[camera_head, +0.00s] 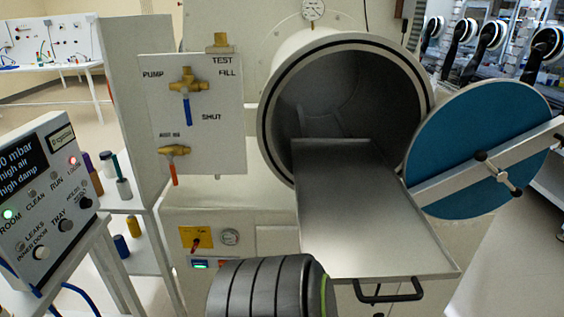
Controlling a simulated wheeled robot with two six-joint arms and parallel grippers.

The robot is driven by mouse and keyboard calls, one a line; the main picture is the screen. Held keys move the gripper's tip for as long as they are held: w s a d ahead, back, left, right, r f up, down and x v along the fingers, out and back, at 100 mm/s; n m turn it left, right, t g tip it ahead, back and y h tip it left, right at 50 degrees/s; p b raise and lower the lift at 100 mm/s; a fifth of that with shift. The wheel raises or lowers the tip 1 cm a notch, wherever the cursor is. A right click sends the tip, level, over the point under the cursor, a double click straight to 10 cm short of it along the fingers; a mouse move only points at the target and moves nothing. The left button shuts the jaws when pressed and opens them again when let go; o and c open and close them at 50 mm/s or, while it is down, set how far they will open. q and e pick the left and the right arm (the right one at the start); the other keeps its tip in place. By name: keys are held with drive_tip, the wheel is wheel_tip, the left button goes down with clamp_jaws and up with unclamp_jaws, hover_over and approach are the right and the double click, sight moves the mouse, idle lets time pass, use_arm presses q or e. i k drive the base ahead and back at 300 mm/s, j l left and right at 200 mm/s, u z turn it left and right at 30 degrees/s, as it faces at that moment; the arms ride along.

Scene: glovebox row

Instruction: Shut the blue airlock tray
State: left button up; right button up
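The airlock tray (368,215) is a flat grey metal plate. It is slid far out of the round airlock chamber (345,95), with its back end still inside the opening. A black bar handle (388,296) hangs under its front edge. The airlock's round blue door (470,135) stands swung open to the right, with a pale bar and a dark clamp handle (497,172) across it. The tray itself looks grey; the blue is on the door. Neither of my grippers shows in the head view, and nothing is seen touching the handle.
A valve panel (205,120) with a blue and an orange lever stands left of the chamber. A control box (45,195) with a display and knobs is at the far left. A shelf with several small bottles (122,188) stands between. Open floor shows right of the tray.

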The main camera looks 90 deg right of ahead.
sight(357, 217)
drive_tip(key=k+l+z, duration=0.35)
drive_tip(key=k, duration=0.2)
drive_tip(key=k+l+z, duration=0.3)
drive_tip(key=k, duration=0.2)
drive_tip(key=l+z, duration=0.1)
drive_tip(key=l, duration=0.3)
drive_tip(key=k+l+z, duration=0.1)
drive_tip(key=l, duration=0.35)
drive_tip(key=l+z, duration=0.1)
drive_tip(key=k+l+z, duration=0.1)
drive_tip(key=l, duration=0.25)
